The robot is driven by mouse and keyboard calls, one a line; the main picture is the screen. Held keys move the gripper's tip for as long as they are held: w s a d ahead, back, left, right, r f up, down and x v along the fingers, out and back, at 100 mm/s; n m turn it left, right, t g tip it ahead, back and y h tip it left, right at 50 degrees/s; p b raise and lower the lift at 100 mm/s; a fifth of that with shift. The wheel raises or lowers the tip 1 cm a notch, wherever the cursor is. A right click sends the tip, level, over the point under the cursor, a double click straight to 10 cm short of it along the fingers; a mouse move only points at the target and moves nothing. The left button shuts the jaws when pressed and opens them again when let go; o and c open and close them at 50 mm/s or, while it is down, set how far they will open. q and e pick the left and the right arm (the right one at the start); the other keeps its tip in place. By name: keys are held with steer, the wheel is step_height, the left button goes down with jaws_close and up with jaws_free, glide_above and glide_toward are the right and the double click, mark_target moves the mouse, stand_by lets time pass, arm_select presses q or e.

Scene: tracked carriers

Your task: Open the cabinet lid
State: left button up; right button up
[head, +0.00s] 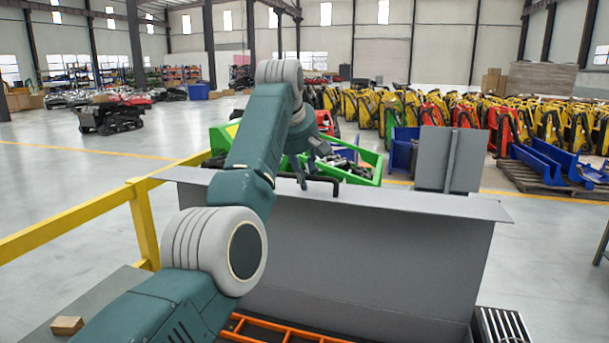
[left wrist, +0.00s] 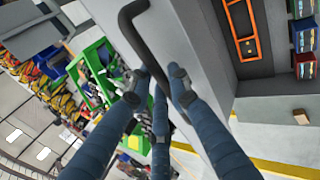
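A wide grey panel (head: 370,260), which looks like the cabinet lid, stands steeply in front of me with a flat flange along its top. A black bar handle (head: 322,184) sits at that top edge, left of the middle. My left gripper (head: 303,180) is at the handle, reaching down from above; my forearm partly hides it. In the left wrist view, the handle (left wrist: 133,38) runs between the dark fingers. Their tips are spread apart, and I cannot tell whether any touches the bar. My right gripper is not in view.
Behind the panel stands a green bin (head: 365,160) with mixed parts. A yellow rail (head: 75,214) runs along the left. An orange frame (head: 280,330) lies below the panel. A small box (head: 67,325) sits on a grey surface at lower left. A grey upright box (head: 449,158) stands behind right.

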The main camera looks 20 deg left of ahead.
arm_select(q)
steer(key=o, duration=0.3)
steer(key=shift+f, duration=0.55)
steer(key=shift+w, duration=0.2)
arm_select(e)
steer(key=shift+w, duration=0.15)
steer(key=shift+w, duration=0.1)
arm_select(q)
steer(key=shift+r, duration=0.25)
steer(key=v, duration=1.1)
steer(key=shift+s+r, duration=0.1)
steer(key=shift+r, duration=0.25)
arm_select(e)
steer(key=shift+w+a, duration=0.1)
arm_select(q)
steer(key=shift+f, duration=0.1)
